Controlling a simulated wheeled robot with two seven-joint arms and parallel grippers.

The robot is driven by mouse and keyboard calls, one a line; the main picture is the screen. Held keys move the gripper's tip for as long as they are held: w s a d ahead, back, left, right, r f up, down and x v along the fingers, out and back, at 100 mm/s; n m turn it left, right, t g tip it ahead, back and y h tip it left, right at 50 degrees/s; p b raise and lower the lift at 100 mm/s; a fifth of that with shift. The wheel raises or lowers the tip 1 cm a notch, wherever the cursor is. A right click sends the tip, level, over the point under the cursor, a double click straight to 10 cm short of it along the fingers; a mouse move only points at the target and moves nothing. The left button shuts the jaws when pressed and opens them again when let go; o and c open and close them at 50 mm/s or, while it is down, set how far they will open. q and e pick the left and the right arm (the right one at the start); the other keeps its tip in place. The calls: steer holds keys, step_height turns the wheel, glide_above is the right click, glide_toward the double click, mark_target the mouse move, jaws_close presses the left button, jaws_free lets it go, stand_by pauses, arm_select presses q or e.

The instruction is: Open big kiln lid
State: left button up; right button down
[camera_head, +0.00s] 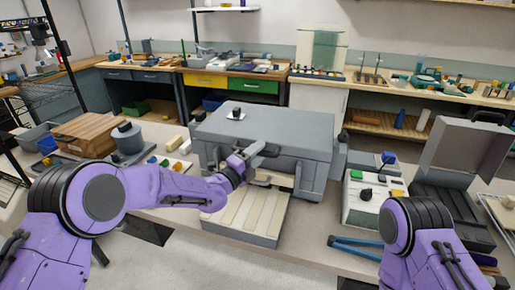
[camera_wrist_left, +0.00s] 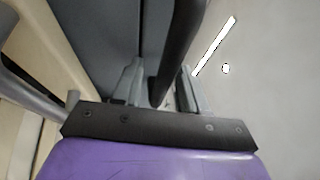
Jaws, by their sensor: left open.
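The big kiln (camera_head: 310,168) is a large grey box in the middle of the bench. Its grey lid (camera_head: 275,128) lies flat and closed on top. My left gripper (camera_head: 258,150) is at the kiln's front, just below the lid's front edge. In the left wrist view, its two open fingers (camera_wrist_left: 160,88) stand either side of a dark bar (camera_wrist_left: 182,45), which looks like the handle; whether they touch it I cannot tell. The arm hides part of the kiln front. My right arm shows at the lower right, but its gripper is out of view.
A slatted pale tray (camera_head: 245,212) sits in front of the kiln. A small control box (camera_head: 360,205) and an open grey case (camera_head: 465,150) stand to the right. Blue-handled tongs (camera_head: 355,243) lie at the front edge. A wooden crate (camera_head: 90,133) is at the left.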

arm_select(q)
steer(key=shift+r, duration=0.15)
jaws_close()
